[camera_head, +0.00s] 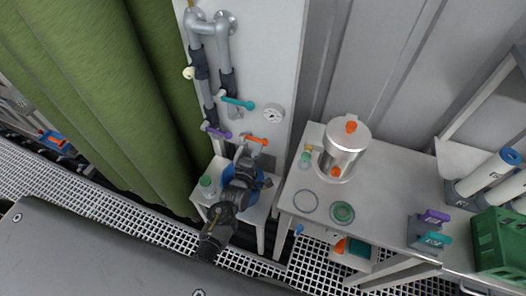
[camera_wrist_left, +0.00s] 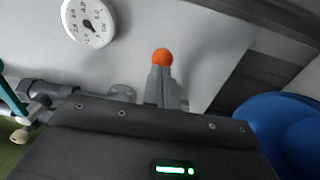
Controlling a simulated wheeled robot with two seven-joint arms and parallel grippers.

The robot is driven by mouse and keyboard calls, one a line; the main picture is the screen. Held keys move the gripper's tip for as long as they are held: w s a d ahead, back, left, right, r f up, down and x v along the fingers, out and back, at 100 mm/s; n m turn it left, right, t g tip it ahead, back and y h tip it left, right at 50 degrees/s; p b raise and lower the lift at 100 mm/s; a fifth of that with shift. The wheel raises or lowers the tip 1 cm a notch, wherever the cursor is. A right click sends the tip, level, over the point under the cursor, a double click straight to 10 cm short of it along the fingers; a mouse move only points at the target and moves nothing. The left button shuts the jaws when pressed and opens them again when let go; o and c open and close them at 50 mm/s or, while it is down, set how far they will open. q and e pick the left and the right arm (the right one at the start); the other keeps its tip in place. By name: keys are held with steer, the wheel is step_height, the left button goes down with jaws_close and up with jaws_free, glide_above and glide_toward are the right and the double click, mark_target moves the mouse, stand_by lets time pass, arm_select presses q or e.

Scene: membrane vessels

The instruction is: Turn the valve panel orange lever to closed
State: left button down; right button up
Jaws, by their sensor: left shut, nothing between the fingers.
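The valve panel (camera_head: 281,80) is a pale upright board with grey pipes. Its orange lever (camera_head: 256,140) sticks out to the right, low on the panel, roughly level. The lever's rounded orange end (camera_wrist_left: 161,57) shows in the left wrist view, just beyond the fingertips. My left gripper (camera_head: 243,154) is just below the lever in the head view. In the left wrist view its grey fingers (camera_wrist_left: 163,80) are together, with nothing between them. I cannot tell whether they touch the lever. My right gripper is not in view.
A teal lever (camera_head: 238,103) and a purple lever (camera_head: 216,132) sit close by on the panel, with a round gauge (camera_head: 273,113). A blue round object (camera_wrist_left: 285,125) is near my left wrist. A table with a steel vessel (camera_head: 343,150) stands to the right; a green curtain (camera_head: 95,90) hangs left.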

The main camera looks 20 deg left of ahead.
arm_select(q)
steer(key=shift+w+r, duration=0.25)
steer(key=shift+r, duration=0.15)
steer(key=s+p, duration=0.4)
steer(key=s, duration=0.7)
steer(key=shift+a+f+p, duration=0.3)
steer(key=shift+a+f, duration=0.1)
steer(key=shift+s, duration=0.1)
